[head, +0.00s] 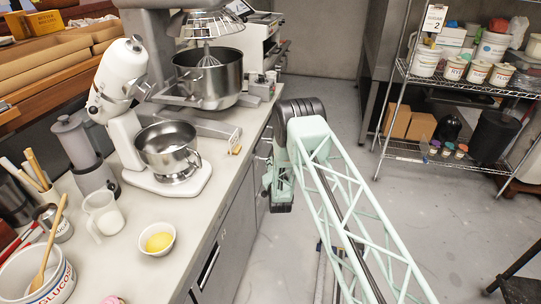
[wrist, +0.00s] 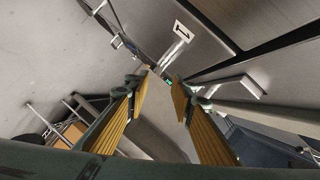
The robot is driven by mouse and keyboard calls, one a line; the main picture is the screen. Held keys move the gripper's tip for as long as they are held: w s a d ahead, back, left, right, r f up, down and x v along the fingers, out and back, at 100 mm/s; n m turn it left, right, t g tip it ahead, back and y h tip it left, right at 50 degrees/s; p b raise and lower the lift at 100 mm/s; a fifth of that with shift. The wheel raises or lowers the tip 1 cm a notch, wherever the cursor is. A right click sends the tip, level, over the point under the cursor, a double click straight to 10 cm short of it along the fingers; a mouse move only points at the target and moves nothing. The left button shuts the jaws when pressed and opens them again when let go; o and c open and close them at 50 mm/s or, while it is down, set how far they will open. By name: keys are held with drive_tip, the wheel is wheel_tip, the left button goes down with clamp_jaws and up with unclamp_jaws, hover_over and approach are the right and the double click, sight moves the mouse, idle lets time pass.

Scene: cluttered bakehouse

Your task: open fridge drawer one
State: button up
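The under-counter drawer fronts (head: 225,222) are grey metal and run along the counter's aisle side. In the wrist view, a white label marked 1 (wrist: 184,31) is on a grey metal front (wrist: 215,62), beyond my fingertips. A pale bar-like handle (wrist: 236,87) shows to the right of my fingers, apart from them. My gripper (wrist: 162,82) is open, with two yellow-padded fingers and nothing visible between them. In the head view my gripper (head: 280,203) hangs beside the counter front, with its fingertips hard to make out. I cannot tell whether any front is open.
The counter (head: 190,225) carries a white mixer (head: 122,95), a steel bowl (head: 168,145), a larger mixer bowl (head: 208,75) and a lemon-filled bowl (head: 158,239). A wire shelf (head: 435,152) with tubs and boxes stands at right.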

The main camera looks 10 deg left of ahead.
sight(270, 154)
drive_tip(key=shift+b+x, duration=0.95)
drive_tip(key=shift+x, duration=5.8)
drive_tip(key=shift+c, duration=0.5)
clamp_jaws()
